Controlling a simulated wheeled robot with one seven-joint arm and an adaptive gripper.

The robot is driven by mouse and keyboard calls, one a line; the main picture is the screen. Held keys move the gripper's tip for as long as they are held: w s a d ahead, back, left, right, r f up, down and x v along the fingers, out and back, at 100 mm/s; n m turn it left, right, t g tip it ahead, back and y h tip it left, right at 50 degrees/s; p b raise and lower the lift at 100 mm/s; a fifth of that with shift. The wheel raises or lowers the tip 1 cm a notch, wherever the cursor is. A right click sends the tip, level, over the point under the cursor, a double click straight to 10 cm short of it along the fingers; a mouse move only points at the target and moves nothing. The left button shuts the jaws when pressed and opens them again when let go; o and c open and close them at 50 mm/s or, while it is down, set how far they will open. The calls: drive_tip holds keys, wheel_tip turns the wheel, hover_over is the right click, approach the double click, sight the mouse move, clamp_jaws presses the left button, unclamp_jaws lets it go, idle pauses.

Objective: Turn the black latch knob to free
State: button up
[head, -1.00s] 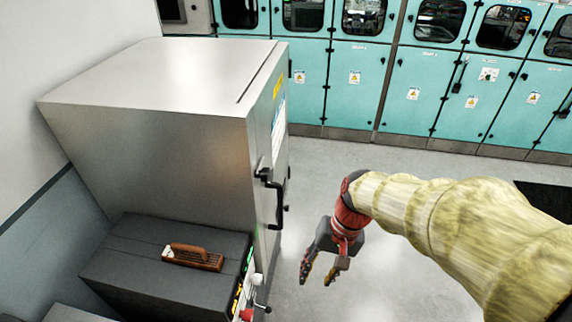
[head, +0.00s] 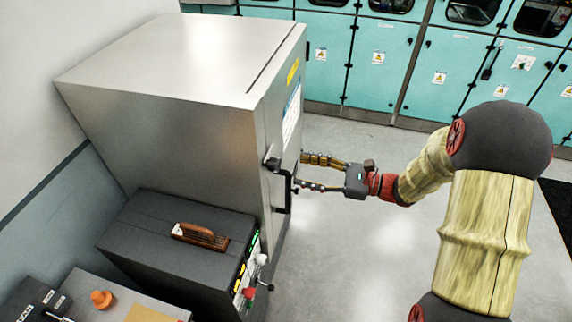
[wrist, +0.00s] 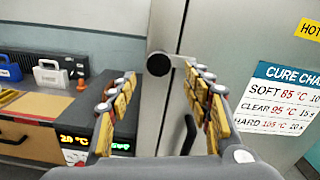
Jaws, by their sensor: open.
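The black latch knob (head: 272,163) is on the front of the large metal cabinet (head: 190,130), near the front's left edge. In the wrist view the round knob (wrist: 158,64) stands ahead, between my two fingertips as seen, with a pale metal lever reaching right from it. My gripper (head: 302,172) is open and points at the cabinet front, close to the knob. In the wrist view its spread yellow-padded fingers (wrist: 161,80) hold nothing. I cannot tell whether a finger touches the knob.
A black door handle (wrist: 188,135) is just below the knob. A cure chart (wrist: 285,98) is at right. Open floor (head: 350,260) lies in front.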

sight(279, 166)
drive_tip(key=x, duration=0.7)
drive_tip(key=shift+s, duration=0.1)
drive_tip(key=shift+c, duration=0.7)
drive_tip(key=c, duration=1.1)
clamp_jaws()
